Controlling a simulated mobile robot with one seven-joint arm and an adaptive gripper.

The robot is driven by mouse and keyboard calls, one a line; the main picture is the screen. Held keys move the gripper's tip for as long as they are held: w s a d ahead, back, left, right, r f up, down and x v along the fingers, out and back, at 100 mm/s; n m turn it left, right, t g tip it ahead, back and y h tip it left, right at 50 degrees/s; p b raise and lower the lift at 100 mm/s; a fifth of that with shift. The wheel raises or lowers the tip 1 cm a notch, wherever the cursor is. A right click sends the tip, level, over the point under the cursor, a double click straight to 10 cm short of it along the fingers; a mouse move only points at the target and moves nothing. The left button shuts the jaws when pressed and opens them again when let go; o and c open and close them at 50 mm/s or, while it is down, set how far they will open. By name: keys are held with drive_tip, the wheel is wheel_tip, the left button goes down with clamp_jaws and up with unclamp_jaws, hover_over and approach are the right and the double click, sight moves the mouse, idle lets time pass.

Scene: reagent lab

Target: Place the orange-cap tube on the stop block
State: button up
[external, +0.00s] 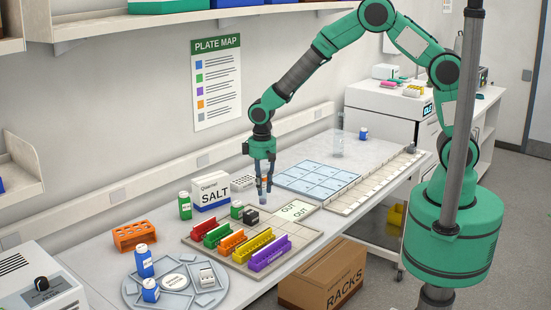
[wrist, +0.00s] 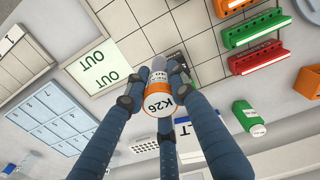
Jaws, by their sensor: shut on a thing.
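My gripper (external: 262,180) is shut on the orange-cap tube (external: 264,188), which hangs roughly upright above the bench. A small black block (external: 251,217), which may be the stop block, sits on the tiled mat just below the tube in the external view, beside the OUT card (external: 296,210). The tube appears clear of it. In the wrist view the fingers and tube hide most of the area below.
Close by stand a green bottle (external: 237,209), a SALT box (external: 211,191) and red, green, orange, yellow and purple racks (external: 268,253). Blue numbered plates (external: 318,180) lie to the right. A round tray (external: 133,289) with blue bottles is at front left.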

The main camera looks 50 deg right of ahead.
drive_tip(key=w, duration=0.1)
drive_tip(key=w+a, duration=0.1)
drive_tip(key=w, duration=0.1)
drive_tip(key=w+a, duration=0.1)
drive_tip(key=shift+w+f, duration=0.2)
drive_tip(key=shift+f, duration=0.05)
drive_tip(key=shift+f, duration=0.1)
drive_tip(key=shift+f, duration=1.65)
drive_tip(key=shift+f, duration=0.2)
drive_tip(key=o, duration=0.8)
drive_tip(key=shift+c, duration=0.2)
drive_tip(key=shift+r, duration=0.2)
wheel_tip(320, 180, up, 12)
